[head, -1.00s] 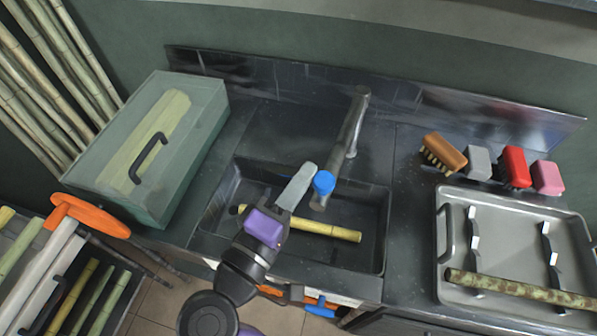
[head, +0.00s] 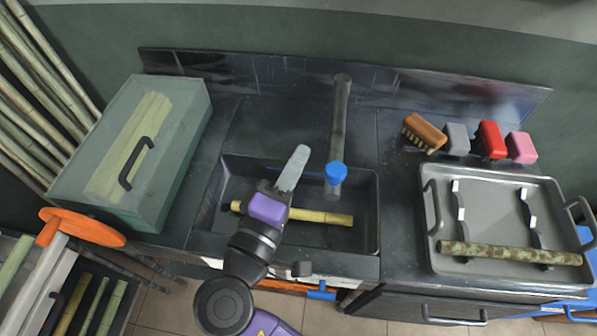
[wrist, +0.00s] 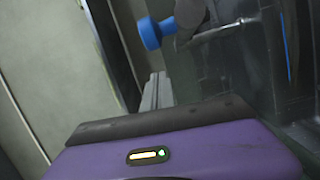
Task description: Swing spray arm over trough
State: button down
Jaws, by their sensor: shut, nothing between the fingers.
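The spray arm (head: 341,115) is a grey pipe rising at the back of the sink and reaching forward, with a blue knob (head: 337,173) near its front end. In the head view, its front end overlaps the back of the trough (head: 365,225), a dark rectangular basin, right of its middle. My gripper (head: 300,153) is shut and empty, above the trough and left of the knob, with a gap between them in the picture. The wrist view shows the blue knob (wrist: 150,33) and part of the pipe beyond my purple wrist housing.
A yellow cane (head: 325,217) lies in the trough beneath my gripper. A green box (head: 185,160) with a black handle stands left. Several brushes and blocks (head: 490,140) and a metal tray (head: 435,255) holding a mottled cane (head: 510,253) are right. An orange wheel (head: 95,228) is at lower left.

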jog(key=b+v, duration=0.2)
jog(key=v, duration=0.7)
jog(key=shift+s+d, duration=0.15)
jog(key=shift+s, duration=0.4)
